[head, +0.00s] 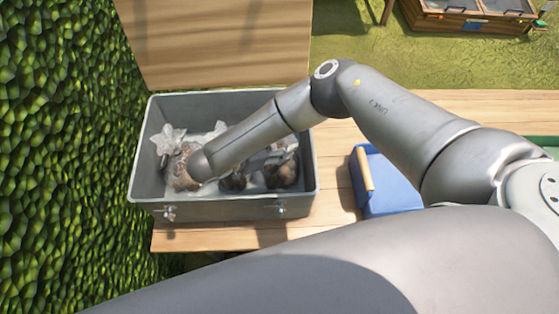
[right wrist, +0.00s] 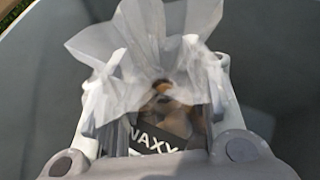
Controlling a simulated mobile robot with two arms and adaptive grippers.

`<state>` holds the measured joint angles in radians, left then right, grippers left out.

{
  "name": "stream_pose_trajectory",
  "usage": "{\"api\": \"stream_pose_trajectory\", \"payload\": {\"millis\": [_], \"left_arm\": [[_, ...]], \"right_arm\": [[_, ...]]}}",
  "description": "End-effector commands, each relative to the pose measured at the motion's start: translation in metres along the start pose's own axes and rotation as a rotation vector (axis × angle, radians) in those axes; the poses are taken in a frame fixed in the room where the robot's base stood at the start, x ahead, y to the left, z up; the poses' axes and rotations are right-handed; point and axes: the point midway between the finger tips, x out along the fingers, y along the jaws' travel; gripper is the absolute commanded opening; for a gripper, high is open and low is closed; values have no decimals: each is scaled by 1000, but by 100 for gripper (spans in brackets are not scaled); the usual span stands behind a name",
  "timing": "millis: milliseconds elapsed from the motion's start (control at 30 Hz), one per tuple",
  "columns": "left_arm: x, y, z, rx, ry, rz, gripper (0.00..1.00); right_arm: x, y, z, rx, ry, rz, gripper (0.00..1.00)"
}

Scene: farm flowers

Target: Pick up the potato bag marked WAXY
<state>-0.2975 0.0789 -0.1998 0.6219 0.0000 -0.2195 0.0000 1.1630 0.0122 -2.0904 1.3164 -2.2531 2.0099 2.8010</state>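The bag marked WAXY (right wrist: 158,138) shows in the right wrist view, with dark label, brownish potatoes and a clear crinkled top. It lies between the two fingers of my right gripper (right wrist: 158,95). The fingers stand wide apart, one on each side of the bag; the clear plastic overlaps them, so contact is hard to tell. In the head view my right arm reaches down into a grey metal box (head: 225,208), and its wrist hides the fingers there. A brownish bag (head: 182,178) shows beside the wrist; its label is not readable. My left gripper is not in view.
Other dark bags (head: 282,172) with clear tops lie in the box, right of my wrist. The box has raised walls and an open wooden lid or board (head: 215,40) behind it. A blue container with a wooden handle (head: 364,168) stands to the right on the wooden table (head: 335,180). A hedge is left.

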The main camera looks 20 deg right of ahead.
Motion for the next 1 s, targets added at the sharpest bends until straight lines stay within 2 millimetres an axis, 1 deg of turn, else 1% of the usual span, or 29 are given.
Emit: {"api": "stream_pose_trajectory", "payload": {"millis": [33,200,300,833,1000], "left_arm": [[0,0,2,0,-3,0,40],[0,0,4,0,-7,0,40],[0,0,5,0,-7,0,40],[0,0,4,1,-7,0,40],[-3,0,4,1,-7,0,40]], "right_arm": [[0,0,0,0,0,0,33],[0,0,0,0,0,0,11],[0,0,0,0,0,0,0],[-1,1,2,3,-3,1,0],[-4,2,8,3,-3,2,0]]}}
